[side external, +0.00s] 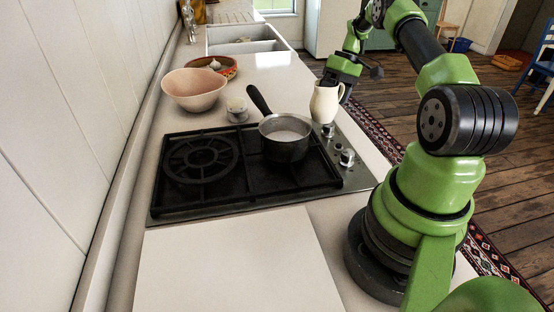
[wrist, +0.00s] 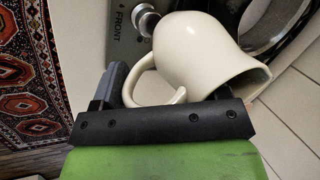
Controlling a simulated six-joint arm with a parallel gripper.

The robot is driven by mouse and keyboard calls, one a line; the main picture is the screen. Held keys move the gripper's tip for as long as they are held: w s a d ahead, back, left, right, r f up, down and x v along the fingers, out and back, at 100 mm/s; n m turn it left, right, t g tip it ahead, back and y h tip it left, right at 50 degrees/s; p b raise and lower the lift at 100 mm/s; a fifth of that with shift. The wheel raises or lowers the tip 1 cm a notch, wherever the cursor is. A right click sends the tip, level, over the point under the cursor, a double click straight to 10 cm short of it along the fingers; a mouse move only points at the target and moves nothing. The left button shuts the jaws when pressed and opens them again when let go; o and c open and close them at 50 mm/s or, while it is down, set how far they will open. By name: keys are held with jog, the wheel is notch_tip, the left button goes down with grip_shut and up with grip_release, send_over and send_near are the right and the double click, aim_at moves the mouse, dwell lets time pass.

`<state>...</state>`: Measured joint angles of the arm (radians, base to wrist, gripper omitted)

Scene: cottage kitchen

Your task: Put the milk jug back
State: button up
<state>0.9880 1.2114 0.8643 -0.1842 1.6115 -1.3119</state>
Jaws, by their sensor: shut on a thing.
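The cream milk jug (side external: 325,103) is upright or nearly so at the far right corner of the hob in the side view. My gripper (side external: 341,88) is at its right side, where the handle is, and is shut on the jug. The jug also fills the middle of the wrist view (wrist: 195,52), its handle reaching toward my gripper (wrist: 158,97). The exact contact of the fingers is partly hidden. I cannot tell whether the jug's base touches the surface below.
A saucepan (side external: 285,148) with pale liquid stands on the black hob (side external: 203,198), close left of the jug. Control knobs (side external: 347,158) line the hob's right edge. Counter beyond the jug (side external: 275,80) is clear.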

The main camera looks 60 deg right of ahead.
notch_tip(320, 180, up, 12)
jog(key=shift+r, duration=0.15)
jog(key=w+a+n+g, duration=0.1)
jog(key=w+a+n, duration=0.2)
jog(key=a, duration=0.8)
jog(key=w+a+n+g, duration=0.1)
jog(key=w+a+n, duration=0.2)
jog(key=a, duration=0.8)
jog(key=shift+w+r+n+g, duration=0.2)
jog(key=shift+r+n+g, duration=0.2)
jog(key=shift+n, duration=0.1)
jog(key=s+a+n, duration=0.2)
jog(key=s+a, duration=0.1)
jog(key=a, duration=0.6)
jog(key=shift+n+g+h, duration=0.3)
jog(key=shift+g+h, duration=0.1)
jog(key=s+a+f+n, duration=0.2)
jog(key=s+a+n, duration=0.1)
jog(key=s+a, duration=0.4)
jog(key=shift+g+h, duration=0.3)
jog(key=f, duration=1.4)
jog(key=shift+w+a, duration=0.2)
jog(key=shift+f, duration=0.2)
